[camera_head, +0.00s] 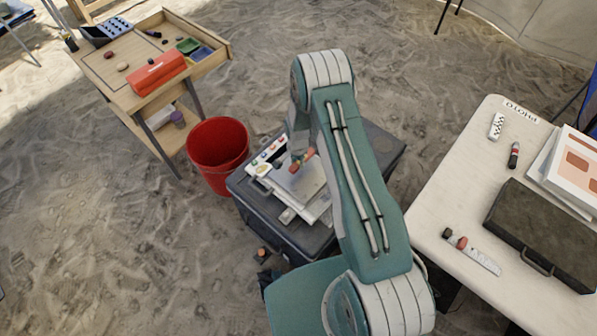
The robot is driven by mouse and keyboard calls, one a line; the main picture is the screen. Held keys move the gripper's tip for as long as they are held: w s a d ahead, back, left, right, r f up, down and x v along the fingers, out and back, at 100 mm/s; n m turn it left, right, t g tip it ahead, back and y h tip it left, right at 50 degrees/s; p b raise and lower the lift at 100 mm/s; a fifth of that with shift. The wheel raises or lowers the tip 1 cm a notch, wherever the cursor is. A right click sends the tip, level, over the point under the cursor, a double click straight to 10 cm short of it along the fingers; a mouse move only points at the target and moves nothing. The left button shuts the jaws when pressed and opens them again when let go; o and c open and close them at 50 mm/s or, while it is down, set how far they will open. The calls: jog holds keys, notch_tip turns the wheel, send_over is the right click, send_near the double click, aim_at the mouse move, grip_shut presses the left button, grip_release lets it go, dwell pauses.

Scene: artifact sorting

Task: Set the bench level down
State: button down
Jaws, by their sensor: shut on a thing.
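My gripper (296,158) is small in view and partly hidden behind my own arm, above a dark case in the middle. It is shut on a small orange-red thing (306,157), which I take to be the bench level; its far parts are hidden. The thing is over a pale grey tray or board (312,190) on the case. I cannot tell whether it touches that surface.
The dark case (282,232) stands on sand beside a red bucket (218,150). A wooden table (120,88) at upper left holds a red box (158,73) and small trays. A pale table (447,190) at right holds a dark flat case (545,235), a marker and scale bars.

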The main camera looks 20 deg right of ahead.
aim_at(298, 176)
jog(key=f, duration=0.2)
jog(key=s+f, duration=0.1)
jog(key=f, duration=0.1)
jog(key=shift+s, duration=0.15)
jog(key=shift+a+f, duration=0.15)
jog(key=shift+f, duration=0.1)
jog(key=shift+c, duration=2.1)
grip_release()
